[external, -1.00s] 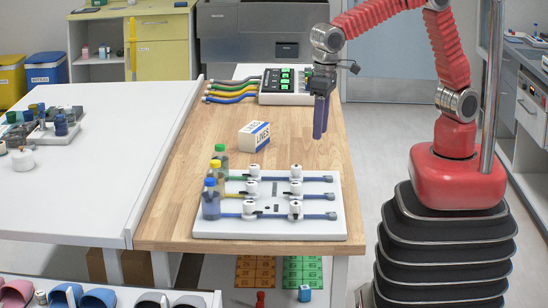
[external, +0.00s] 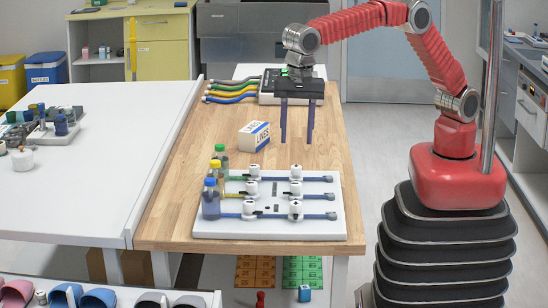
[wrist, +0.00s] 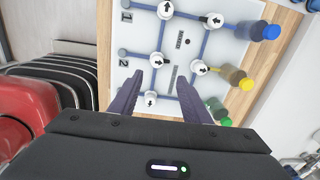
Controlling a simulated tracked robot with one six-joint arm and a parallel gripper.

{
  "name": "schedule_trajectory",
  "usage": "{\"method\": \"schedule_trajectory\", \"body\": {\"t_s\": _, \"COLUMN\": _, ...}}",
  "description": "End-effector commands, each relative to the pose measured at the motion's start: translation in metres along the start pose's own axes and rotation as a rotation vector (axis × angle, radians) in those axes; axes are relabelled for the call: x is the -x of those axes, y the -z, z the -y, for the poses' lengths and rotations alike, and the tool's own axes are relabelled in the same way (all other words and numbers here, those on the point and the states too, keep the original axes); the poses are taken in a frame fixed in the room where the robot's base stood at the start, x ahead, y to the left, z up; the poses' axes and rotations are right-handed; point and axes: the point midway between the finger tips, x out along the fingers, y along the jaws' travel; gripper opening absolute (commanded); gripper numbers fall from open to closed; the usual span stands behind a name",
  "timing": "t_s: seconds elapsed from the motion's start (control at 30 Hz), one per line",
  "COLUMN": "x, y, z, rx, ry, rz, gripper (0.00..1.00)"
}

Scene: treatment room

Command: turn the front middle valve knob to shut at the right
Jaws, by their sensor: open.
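The white valve board (external: 225,229) lies on the wooden table with two columns of white knobs. Its middle row has a right knob (external: 296,188) and a left knob (external: 252,188). I cannot tell which one is called front. My gripper (external: 297,133) is open and empty, pointing down above the table behind the board; it also shows in the wrist view (wrist: 161,78).
Blue- (external: 210,202), yellow- and green-capped bottles stand along the board's left edge. A white and blue box (external: 254,136) sits behind the board. A device with green buttons (external: 270,97) and coloured hoses is at the table's back. Bare wood lies right of the box.

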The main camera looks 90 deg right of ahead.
Motion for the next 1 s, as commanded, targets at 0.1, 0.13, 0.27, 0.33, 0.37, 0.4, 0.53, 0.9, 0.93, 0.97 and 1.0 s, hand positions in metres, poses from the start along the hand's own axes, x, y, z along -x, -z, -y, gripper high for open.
{"method": "schedule_trajectory", "body": {"t_s": 0.1, "x": -0.001, "y": 0.003, "z": -0.004, "rx": -0.117, "ry": -0.014, "rz": -0.011, "gripper": 0.43}}
{"method": "schedule_trajectory", "body": {"t_s": 0.13, "x": -0.001, "y": 0.003, "z": -0.004, "rx": -0.139, "ry": -0.015, "rz": -0.012, "gripper": 0.43}}
{"method": "schedule_trajectory", "body": {"t_s": 0.27, "x": -0.001, "y": 0.003, "z": -0.004, "rx": -0.189, "ry": -0.015, "rz": -0.013, "gripper": 0.43}}
{"method": "schedule_trajectory", "body": {"t_s": 0.33, "x": -0.001, "y": 0.003, "z": -0.004, "rx": -0.194, "ry": -0.015, "rz": -0.013, "gripper": 0.43}}
{"method": "schedule_trajectory", "body": {"t_s": 0.37, "x": -0.001, "y": 0.003, "z": -0.004, "rx": -0.194, "ry": -0.015, "rz": -0.013, "gripper": 0.43}}
{"method": "schedule_trajectory", "body": {"t_s": 0.4, "x": -0.001, "y": 0.003, "z": -0.004, "rx": -0.193, "ry": -0.015, "rz": -0.013, "gripper": 0.43}}
{"method": "schedule_trajectory", "body": {"t_s": 0.53, "x": -0.001, "y": 0.003, "z": -0.004, "rx": -0.192, "ry": -0.015, "rz": -0.013, "gripper": 0.43}}
{"method": "schedule_trajectory", "body": {"t_s": 0.9, "x": -0.027, "y": 0.004, "z": -0.005, "rx": -0.190, "ry": -0.017, "rz": -0.014, "gripper": 0.43}}
{"method": "schedule_trajectory", "body": {"t_s": 0.93, "x": -0.031, "y": 0.004, "z": -0.005, "rx": -0.190, "ry": -0.017, "rz": -0.015, "gripper": 0.43}}
{"method": "schedule_trajectory", "body": {"t_s": 0.97, "x": -0.035, "y": 0.004, "z": -0.005, "rx": -0.190, "ry": -0.017, "rz": -0.015, "gripper": 0.43}}
{"method": "schedule_trajectory", "body": {"t_s": 1.0, "x": -0.041, "y": 0.004, "z": -0.005, "rx": -0.190, "ry": -0.017, "rz": -0.014, "gripper": 0.43}}
